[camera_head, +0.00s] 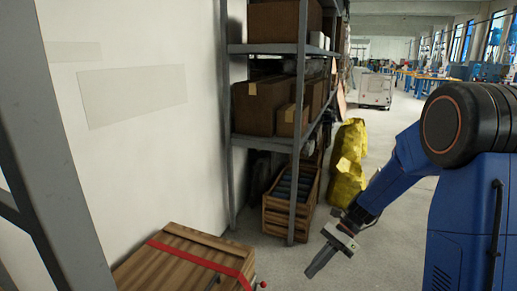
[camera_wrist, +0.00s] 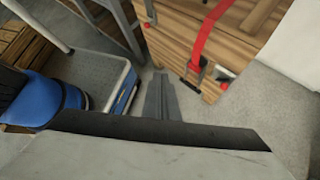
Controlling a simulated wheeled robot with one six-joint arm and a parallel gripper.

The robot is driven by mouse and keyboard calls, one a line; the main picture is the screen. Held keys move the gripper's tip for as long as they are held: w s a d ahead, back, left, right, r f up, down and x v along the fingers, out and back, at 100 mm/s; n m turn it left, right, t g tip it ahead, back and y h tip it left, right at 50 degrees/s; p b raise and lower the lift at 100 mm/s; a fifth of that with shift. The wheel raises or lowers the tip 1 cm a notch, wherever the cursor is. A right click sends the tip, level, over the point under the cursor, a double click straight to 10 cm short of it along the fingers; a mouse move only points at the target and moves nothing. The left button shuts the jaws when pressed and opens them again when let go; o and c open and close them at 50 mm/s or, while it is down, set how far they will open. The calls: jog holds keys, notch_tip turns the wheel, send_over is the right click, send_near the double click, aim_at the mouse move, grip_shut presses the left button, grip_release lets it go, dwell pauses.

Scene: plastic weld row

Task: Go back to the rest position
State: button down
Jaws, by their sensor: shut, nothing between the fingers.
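My gripper (camera_head: 322,262) hangs at the end of my blue arm, right of the middle in the head view, pointing down and to the left. Its fingers are together and hold nothing. In the wrist view my gripper (camera_wrist: 161,78) shows as two grey fingers side by side, with floor beyond their tips. The gripper is apart from the shelf and from the wooden crate.
A wooden crate (camera_head: 190,262) with a red strap stands at lower left. A grey shelf (camera_head: 299,120) holds cardboard boxes (camera_head: 268,106) and a wooden bin (camera_head: 276,219). A blue-edged platform (camera_wrist: 105,75) is left in the wrist view. Floor is clear beneath my gripper.

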jog(key=s+d+r+n+t+h, duration=0.4)
jog(key=s+d+r+n, duration=0.2)
jog(key=s, duration=0.4)
jog(key=s+d+r+n+t+h, duration=0.4)
jog(key=s+d+r+n+t, duration=0.1)
jog(key=s+r+n, duration=0.4)
jog(key=shift+s+d+n+h, duration=0.35)
jog(key=shift+s+n, duration=0.35)
jog(key=shift+s, duration=0.55)
